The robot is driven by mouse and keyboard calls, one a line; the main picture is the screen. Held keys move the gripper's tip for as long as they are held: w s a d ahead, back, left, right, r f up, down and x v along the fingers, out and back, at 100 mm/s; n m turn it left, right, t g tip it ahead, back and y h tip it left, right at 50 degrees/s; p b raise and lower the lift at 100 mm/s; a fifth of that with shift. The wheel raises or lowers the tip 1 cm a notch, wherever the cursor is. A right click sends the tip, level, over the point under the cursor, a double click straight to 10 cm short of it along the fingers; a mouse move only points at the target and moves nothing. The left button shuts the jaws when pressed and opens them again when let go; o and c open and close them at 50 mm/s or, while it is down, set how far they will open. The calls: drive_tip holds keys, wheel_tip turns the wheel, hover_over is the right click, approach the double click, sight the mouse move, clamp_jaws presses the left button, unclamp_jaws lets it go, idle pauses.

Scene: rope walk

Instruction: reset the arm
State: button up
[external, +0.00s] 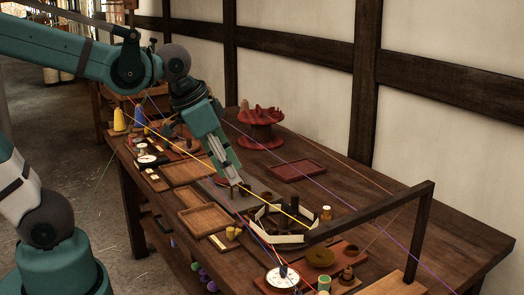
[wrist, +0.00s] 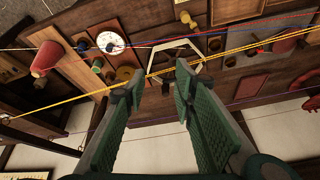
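My gripper (external: 229,178) hangs from my teal arm over the middle of the dark wooden table (external: 330,180), angled down. In the wrist view my gripper (wrist: 160,86) shows its two green-padded fingers spread apart, with nothing between the tips. A yellow line (wrist: 75,101) runs across the view near the fingertips; I cannot tell whether it touches them. In the external view the tips are close above a small dark peg area, left of a white-sided hexagonal frame (external: 283,238). The hexagonal frame also shows in the wrist view (wrist: 165,52) beyond the fingertips.
Colored lines stretch across the table around my gripper. A dark rail frame (external: 370,212) stands at the front right. A red spool stand (external: 261,128) and a red tray (external: 296,171) sit behind. Wooden trays (external: 207,219) and a white dial (external: 283,278) lie nearer.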

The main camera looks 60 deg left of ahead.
drive_tip(key=s+a+r+n+t, duration=0.1)
drive_tip(key=s+a+n+t, duration=0.1)
drive_tip(key=s+a+n, duration=0.1)
drive_tip(key=shift+s+a+r+y, duration=0.3)
drive_tip(key=shift+s+a, duration=0.15)
drive_tip(key=shift+a, duration=0.8)
drive_tip(key=shift+f, duration=0.1)
idle(1.1)
